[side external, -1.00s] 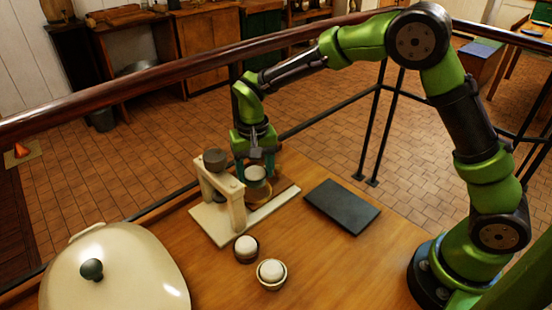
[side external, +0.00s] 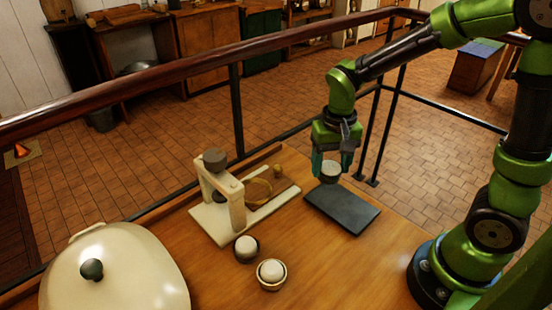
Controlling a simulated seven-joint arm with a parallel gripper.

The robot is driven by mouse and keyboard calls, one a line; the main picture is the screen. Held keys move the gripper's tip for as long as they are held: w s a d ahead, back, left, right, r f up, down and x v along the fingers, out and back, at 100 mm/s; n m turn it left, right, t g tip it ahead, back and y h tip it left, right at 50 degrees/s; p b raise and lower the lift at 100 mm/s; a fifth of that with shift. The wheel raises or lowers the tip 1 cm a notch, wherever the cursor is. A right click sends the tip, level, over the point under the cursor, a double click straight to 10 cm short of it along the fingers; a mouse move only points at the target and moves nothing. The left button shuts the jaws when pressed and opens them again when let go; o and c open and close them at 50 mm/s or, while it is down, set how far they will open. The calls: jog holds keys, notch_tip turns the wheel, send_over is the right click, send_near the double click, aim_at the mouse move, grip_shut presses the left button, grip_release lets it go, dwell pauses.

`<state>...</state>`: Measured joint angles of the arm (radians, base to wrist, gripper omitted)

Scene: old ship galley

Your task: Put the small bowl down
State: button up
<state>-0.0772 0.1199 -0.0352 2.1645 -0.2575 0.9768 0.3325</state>
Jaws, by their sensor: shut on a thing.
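My gripper (side external: 331,165) is shut on a small bowl (side external: 330,177), dark-sided with a pale top or filling. It holds the bowl over the far left part of a dark flat slab (side external: 345,208). I cannot tell whether the bowl's base touches the slab or hangs just above it. Two similar small bowls with pale rounded tops stand on the table: a dark one (side external: 246,254) and a tan-rimmed one (side external: 271,281) nearer the camera.
A large cream lidded pot (side external: 120,275) fills the front left. The wooden table (side external: 330,275) is clear at front right.

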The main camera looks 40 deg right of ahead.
aim_at(330, 196)
jog(key=shift+d+r, duration=0.2)
jog(key=shift+d, duration=0.3)
jog(key=shift+d+r, duration=0.2)
jog(key=shift+d, duration=0.25)
jog(key=shift+f+n, duration=0.15)
jog(key=shift+n, duration=0.35)
notch_tip(330, 196, down, 8)
jog(key=shift+r, duration=0.2)
jog(key=shift+s+f, duration=0.1)
jog(key=shift+f, duration=0.1)
jog(key=o, duration=1.1)
